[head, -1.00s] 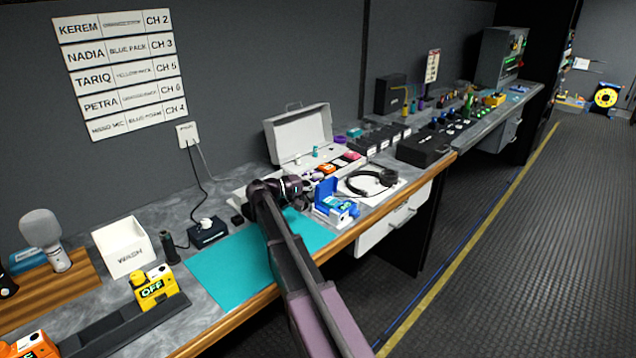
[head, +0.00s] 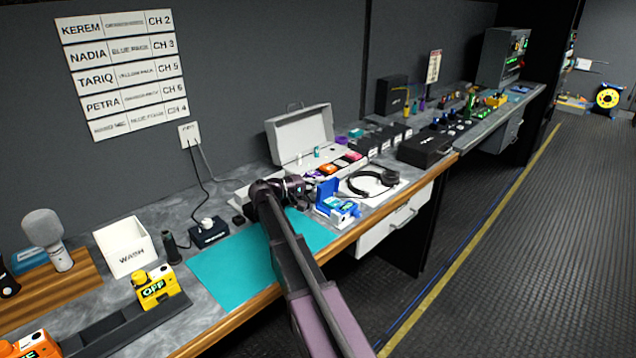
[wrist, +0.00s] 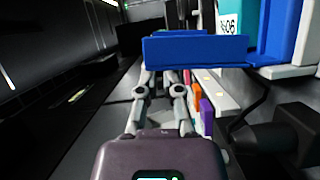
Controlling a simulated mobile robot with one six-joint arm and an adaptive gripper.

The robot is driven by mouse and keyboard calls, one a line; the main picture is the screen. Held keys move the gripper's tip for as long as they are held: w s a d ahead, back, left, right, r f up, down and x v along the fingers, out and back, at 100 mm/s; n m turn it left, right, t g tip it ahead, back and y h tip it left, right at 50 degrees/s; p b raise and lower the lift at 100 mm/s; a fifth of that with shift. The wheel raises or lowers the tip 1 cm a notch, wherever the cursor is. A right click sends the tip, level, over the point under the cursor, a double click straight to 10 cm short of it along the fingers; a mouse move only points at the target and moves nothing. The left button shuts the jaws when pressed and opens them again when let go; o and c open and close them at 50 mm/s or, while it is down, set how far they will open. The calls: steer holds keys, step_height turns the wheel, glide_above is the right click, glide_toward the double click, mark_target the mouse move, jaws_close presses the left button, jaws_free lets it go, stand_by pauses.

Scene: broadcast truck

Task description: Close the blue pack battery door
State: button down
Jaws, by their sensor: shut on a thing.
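The blue pack (head: 342,210), blue and white, lies on the counter by the headphones. Its blue battery door (head: 326,189) stands up, open, at the pack's left side. My gripper (head: 309,190) is at the door's left side, low over the counter. In the wrist view the door (wrist: 195,51) is a wide blue panel across the ends of my gripper's fingers (wrist: 165,78). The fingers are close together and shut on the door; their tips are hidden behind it. The pack's teal label part (wrist: 232,22) shows beyond.
Black headphones (head: 372,182) lie on a white sheet just right of the pack. An open white case (head: 300,136) stands behind, with several coloured packs near it. A teal mat (head: 235,272) lies clear at the front left. The counter's wooden edge runs close in front.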

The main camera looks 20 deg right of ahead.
mark_target(335, 206)
steer(key=shift+s, duration=0.1)
steer(key=shift+s+d+r+m+y+p, duration=0.15)
steer(key=shift+s+m+y+p, duration=0.25)
steer(key=shift+m+p, duration=0.35)
steer(key=shift+s+d+m+t+y+p, duration=0.2)
steer(key=shift+s+m+t+y+p, duration=0.2)
steer(key=shift+s+m+p, duration=0.45)
steer(key=s+m, duration=0.1)
steer(key=m, duration=0.1)
steer(key=f+m+t+y, duration=0.1)
steer(key=shift+s+d+m+p, duration=0.35)
steer(key=shift+d+m, duration=0.05)
steer(key=shift+s+d+f+m+t+y, duration=0.15)
steer(key=shift+s+f+m+t+y, duration=0.25)
steer(key=shift+m, duration=0.2)
steer(key=shift+s+d+f+m+t+y, duration=0.1)
steer(key=shift+s+f+m+t+y, duration=0.2)
steer(key=shift+m+t, duration=0.25)
steer(key=shift+s+d+f+m+t+y+b, duration=0.15)
steer(key=shift+f+m+t+y+b, duration=0.35)
steer(key=shift+m, duration=0.55)
